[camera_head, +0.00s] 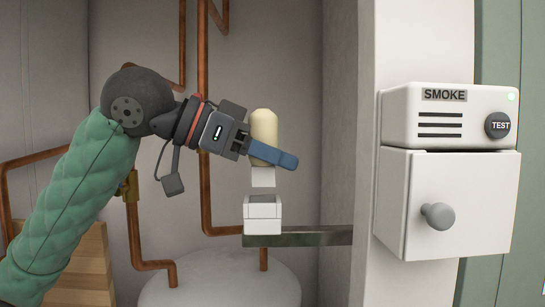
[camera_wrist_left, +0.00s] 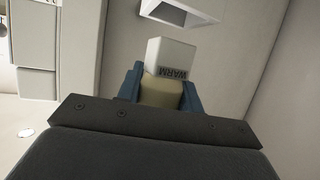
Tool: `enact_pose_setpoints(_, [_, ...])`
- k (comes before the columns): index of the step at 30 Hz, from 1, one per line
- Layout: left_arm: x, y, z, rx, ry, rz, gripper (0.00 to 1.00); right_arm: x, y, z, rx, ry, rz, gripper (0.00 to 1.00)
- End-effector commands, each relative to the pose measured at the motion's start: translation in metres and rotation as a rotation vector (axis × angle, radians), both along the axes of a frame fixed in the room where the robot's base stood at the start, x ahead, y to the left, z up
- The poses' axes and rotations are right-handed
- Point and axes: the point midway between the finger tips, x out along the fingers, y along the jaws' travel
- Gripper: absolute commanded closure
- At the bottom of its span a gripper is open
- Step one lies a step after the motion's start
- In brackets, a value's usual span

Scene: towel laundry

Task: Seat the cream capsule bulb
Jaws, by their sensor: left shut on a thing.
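The cream capsule bulb (camera_head: 264,124) is upright in the head view, with its white base (camera_head: 263,177) pointing down. My left gripper (camera_head: 272,156) is shut on the cream body, its blue fingers on either side. The white socket block (camera_head: 262,211) sits on a bracket just below the bulb, and a small gap shows between base and block. In the left wrist view the bulb's white base (camera_wrist_left: 170,57) reads WARM, and the cream body (camera_wrist_left: 160,93) lies between the blue fingers. A white square opening (camera_wrist_left: 180,13) shows beyond the base there. My right gripper is not in view.
A metal bracket (camera_head: 310,237) carries the socket from the white post (camera_head: 372,150) at right. Copper pipes (camera_head: 204,120) and a pale rounded tank (camera_head: 220,283) stand behind.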

Motion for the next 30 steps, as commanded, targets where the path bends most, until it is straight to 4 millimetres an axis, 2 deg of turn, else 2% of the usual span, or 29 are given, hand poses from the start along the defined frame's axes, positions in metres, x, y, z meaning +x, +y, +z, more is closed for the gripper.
enact_pose_setpoints(30, [-0.0018,0.0014,0.0008,0.0,0.0,0.0,0.86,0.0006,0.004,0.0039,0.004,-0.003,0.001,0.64])
